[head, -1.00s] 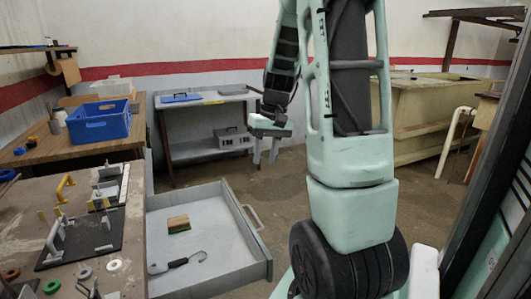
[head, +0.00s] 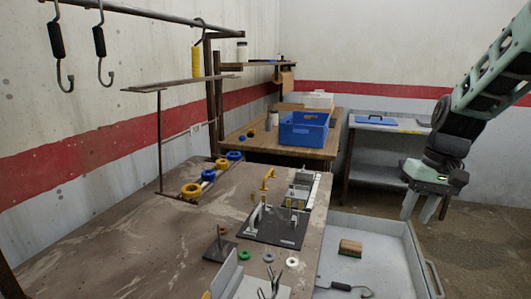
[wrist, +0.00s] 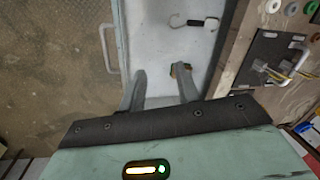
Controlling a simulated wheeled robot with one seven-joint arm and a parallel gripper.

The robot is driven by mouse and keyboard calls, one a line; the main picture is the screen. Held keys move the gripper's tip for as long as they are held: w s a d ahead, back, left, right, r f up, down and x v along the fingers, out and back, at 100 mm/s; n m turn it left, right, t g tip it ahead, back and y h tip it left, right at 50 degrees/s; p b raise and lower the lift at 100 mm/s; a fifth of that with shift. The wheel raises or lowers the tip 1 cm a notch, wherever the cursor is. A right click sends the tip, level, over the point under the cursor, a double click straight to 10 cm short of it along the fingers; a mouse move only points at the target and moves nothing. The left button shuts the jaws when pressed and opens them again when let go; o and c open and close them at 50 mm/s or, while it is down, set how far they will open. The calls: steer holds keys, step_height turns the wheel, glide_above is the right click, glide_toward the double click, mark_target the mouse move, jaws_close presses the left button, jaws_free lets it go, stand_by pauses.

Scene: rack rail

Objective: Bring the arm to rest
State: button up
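My gripper (head: 424,205) hangs from my arm at the right of the head view, pointing down, above the right side of the open drawer (head: 400,240). Its two fingers are apart and nothing is between them. In the wrist view my gripper (wrist: 160,80) also shows its fingers spread over the drawer floor. A small brown and green block (head: 351,246) lies in the drawer; one finger partly covers it in the wrist view (wrist: 181,70). A hook with a dark handle (head: 342,286) lies nearer the drawer's front, apart from the gripper.
A workbench (head: 160,235) holds a black fixture plate (head: 272,230) and several coloured rings. A rail (head: 150,18) with hanging hooks (head: 104,45) is at upper left. A blue crate (head: 303,132) stands on the back table. Floor right of the drawer is clear.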

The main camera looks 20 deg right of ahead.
steer(key=s+a+r+n+p, duration=0.1)
steer(key=s+a+n, duration=0.15)
steer(key=a, duration=0.85)
steer(key=s+a+r+n+p, duration=0.15)
steer(key=a+n, duration=0.25)
steer(key=a, duration=0.6)
steer(key=s+a+n+h+p, duration=0.1)
steer(key=s+a+n, duration=0.3)
steer(key=s+a, duration=0.5)
steer(key=s+p, duration=0.1)
steer(key=s, duration=0.2)
steer(key=shift+s+a+g, duration=0.15)
steer(key=shift+a+g, duration=0.15)
steer(key=shift+a, duration=0.1)
